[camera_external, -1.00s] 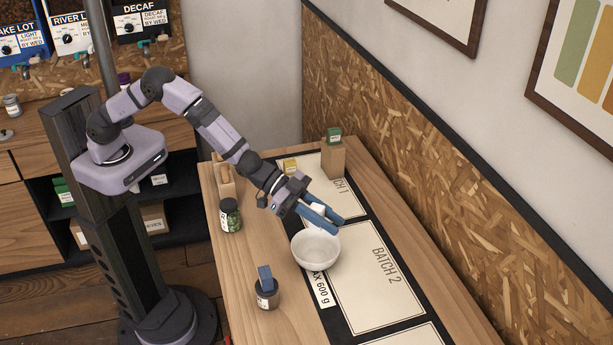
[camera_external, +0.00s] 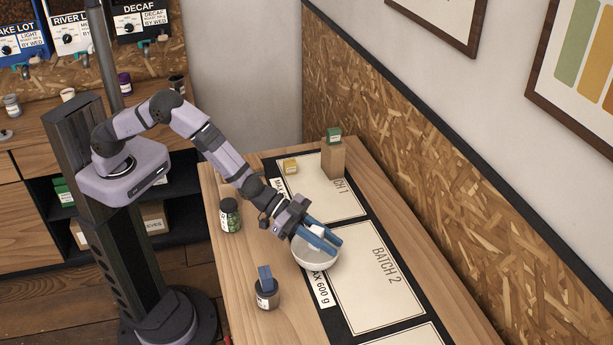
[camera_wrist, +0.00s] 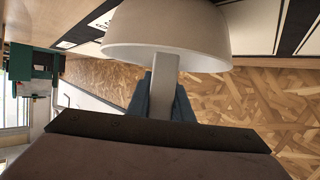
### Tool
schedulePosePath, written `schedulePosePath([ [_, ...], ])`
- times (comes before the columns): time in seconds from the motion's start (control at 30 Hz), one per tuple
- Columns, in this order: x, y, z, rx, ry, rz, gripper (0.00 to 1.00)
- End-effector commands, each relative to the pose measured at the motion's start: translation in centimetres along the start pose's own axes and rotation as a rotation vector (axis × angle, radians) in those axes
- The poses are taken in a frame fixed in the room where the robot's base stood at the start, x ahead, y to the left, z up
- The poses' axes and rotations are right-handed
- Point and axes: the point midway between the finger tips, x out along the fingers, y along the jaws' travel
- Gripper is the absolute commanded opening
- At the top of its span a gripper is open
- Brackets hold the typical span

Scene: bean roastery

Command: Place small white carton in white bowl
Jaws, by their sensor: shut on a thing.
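In the external view the fingers mostly hide the carton. I cannot tell whether the carton touches the bowl.
A dark jar with a blue block on top (camera_external: 267,293) stands nearer the camera. A green-filled jar (camera_external: 230,216) is at the left. A yellow box (camera_external: 290,166) and a brown carton (camera_external: 332,160) with a green box on top stand at the back. The BATCH 2 sheet (camera_external: 375,290) is bare.

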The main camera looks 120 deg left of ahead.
Motion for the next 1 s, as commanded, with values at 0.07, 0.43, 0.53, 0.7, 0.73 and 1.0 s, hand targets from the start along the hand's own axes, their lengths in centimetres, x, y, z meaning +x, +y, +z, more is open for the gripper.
schedulePosePath([
  [0.07,0.01,0.00,-0.03,0.000,0.001,0.000,0.00],
  [0.43,-0.01,0.00,-0.01,0.000,0.000,0.000,0.41],
  [0.53,-0.01,0.00,-0.01,0.000,0.000,0.000,0.41],
  [0.7,-0.01,0.00,-0.01,0.000,0.000,0.000,0.41],
  [0.73,-0.01,0.00,-0.01,0.000,0.000,0.000,0.41],
  [1.0,-0.10,0.00,-0.25,0.000,0.000,0.000,0.41],
])
